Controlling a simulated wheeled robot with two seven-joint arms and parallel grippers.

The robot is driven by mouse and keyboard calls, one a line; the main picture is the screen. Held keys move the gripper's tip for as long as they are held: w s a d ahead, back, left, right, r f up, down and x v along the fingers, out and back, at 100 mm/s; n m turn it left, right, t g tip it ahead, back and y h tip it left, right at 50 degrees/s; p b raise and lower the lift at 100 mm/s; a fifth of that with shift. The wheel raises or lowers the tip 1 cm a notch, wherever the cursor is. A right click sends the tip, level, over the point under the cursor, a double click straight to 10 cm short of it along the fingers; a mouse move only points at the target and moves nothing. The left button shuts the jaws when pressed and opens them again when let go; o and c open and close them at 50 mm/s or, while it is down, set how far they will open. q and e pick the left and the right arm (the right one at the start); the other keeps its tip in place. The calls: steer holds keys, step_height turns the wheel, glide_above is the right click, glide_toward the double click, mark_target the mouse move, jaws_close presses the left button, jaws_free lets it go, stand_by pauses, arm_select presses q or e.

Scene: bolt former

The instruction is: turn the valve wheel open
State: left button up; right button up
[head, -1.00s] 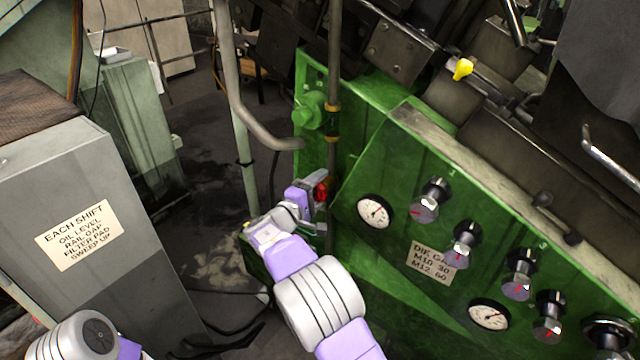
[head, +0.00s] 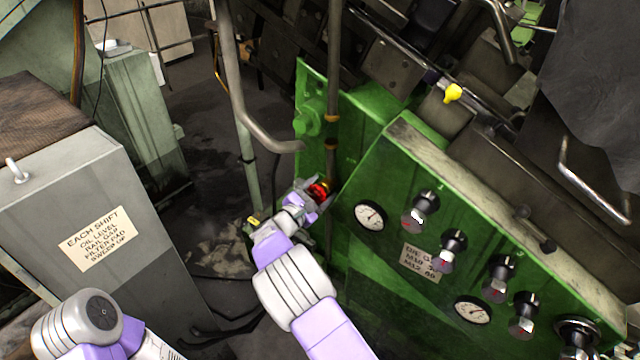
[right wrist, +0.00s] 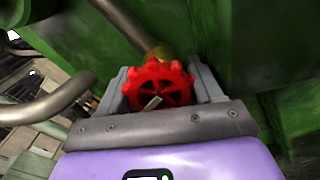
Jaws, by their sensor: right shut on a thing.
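The red valve wheel (head: 318,190) sits on the dark vertical pipe at the left end of the green machine. In the right wrist view the wheel (right wrist: 158,86) faces the camera, with its spokes showing. My right gripper (head: 316,194) is at the wheel, with one finger on each side of its rim. In the right wrist view the gripper (right wrist: 160,88) is shut on the wheel. Part of the rim is hidden by the gripper in the head view. My left arm shows at the bottom left, but its gripper is out of the picture.
The green panel with gauges (head: 370,216) and several black knobs stands right of my right arm. A bent grey pipe (head: 262,135) passes just above and left of the wheel. A grey cabinet (head: 60,200) with a sign stands at the left. Dark floor lies between.

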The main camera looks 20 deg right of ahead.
steer(key=shift+n+p, duration=1.3)
steer(key=shift+n, duration=0.4)
steer(key=shift+f, duration=0.1)
steer(key=o, duration=0.7)
